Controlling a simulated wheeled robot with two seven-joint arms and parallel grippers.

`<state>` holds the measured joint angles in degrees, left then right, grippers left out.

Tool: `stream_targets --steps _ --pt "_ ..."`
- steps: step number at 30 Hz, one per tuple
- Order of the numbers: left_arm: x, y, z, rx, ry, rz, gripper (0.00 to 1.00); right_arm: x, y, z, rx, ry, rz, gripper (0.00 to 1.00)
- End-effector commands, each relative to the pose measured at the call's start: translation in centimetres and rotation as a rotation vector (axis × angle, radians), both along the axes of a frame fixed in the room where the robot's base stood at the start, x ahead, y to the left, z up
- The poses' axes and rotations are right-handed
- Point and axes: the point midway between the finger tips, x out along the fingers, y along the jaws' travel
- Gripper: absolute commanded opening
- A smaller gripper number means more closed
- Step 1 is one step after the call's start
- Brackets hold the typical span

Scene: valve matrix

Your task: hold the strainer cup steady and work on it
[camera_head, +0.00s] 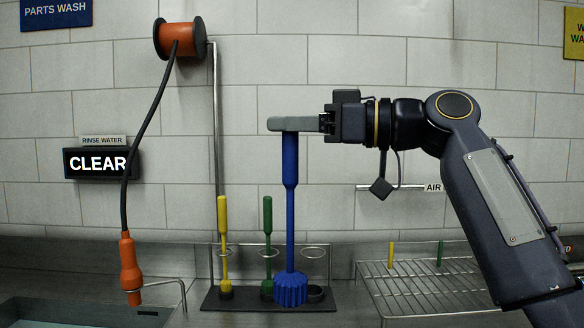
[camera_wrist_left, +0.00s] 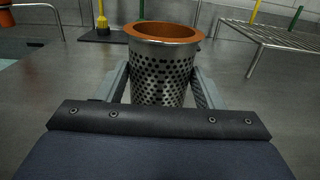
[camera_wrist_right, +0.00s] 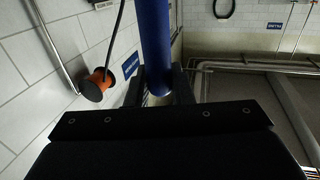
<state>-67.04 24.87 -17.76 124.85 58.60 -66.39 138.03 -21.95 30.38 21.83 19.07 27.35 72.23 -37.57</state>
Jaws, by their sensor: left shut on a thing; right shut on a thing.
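The strainer cup (camera_wrist_left: 163,72) is a perforated metal cylinder with an orange rim and inside. It stands upright in the left wrist view. My left gripper (camera_wrist_left: 163,88) is shut on it, one finger on each side; this gripper is not seen in the head view. My right gripper (camera_head: 290,123) is shut on the top of a blue brush (camera_head: 290,220). The brush hangs upright with its ribbed blue head down, in front of the dark brush stand (camera_head: 222,300). Its handle also shows between the fingers in the right wrist view (camera_wrist_right: 156,45).
A yellow brush (camera_head: 223,240) and a green brush (camera_head: 267,240) stand in the stand. A wire rack (camera_head: 420,280) is at right, a basin (camera_head: 80,313) at left. An orange spray handle (camera_head: 130,268) hangs from a reel (camera_head: 180,38). A wall sign (camera_head: 97,162) reads CLEAR.

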Motion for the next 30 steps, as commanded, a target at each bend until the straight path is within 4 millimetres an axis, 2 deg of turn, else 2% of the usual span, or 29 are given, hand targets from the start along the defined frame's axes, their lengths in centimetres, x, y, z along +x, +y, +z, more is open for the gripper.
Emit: stream_targets --steps 12,30 --pt "0.0 0.0 0.0 0.0 0.0 0.0 0.35 -0.1 -0.1 -2.6 -0.001 0.0 -0.104 0.0" --pt "0.0 0.0 0.0 0.0 0.0 0.0 0.35 0.0 -0.2 -3.4 0.0 0.0 -0.111 0.0"
